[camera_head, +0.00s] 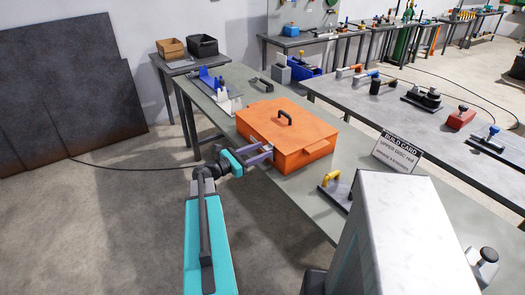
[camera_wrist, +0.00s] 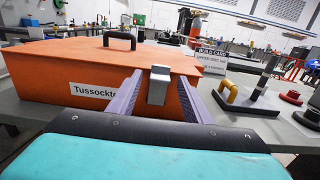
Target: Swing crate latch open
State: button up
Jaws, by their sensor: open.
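The orange crate (camera_head: 288,132) sits on the long grey-green bench with its lid down and a black handle on top. In the wrist view the crate (camera_wrist: 50,70) fills the left and centre, with a white label reading "Tussockto…" on its front. The grey metal latch (camera_wrist: 158,85) hangs down over the lid edge on the front face. My gripper (camera_wrist: 157,92) is open, its two purple fingers on either side of the latch; I cannot tell whether they touch it. In the head view my gripper (camera_head: 264,154) is at the crate's near left side, and the latch is mostly hidden there.
A yellow-handled fixture (camera_head: 334,190) and a build card (camera_head: 397,151) stand right of the crate. A blue and white fixture (camera_head: 215,88) stands beyond it. A second bench (camera_head: 400,110) holds several tools.

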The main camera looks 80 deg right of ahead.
jog(key=shift+s+d, duration=0.45)
jog(key=shift+s, duration=0.05)
grip_shut()
jog(key=shift+w+a, duration=0.1)
jog(key=shift+w, duration=0.1)
jog(key=shift+w+f+h+b, duration=0.1)
jog(key=shift+h+b, duration=0.2)
jog(key=shift+b, duration=0.2)
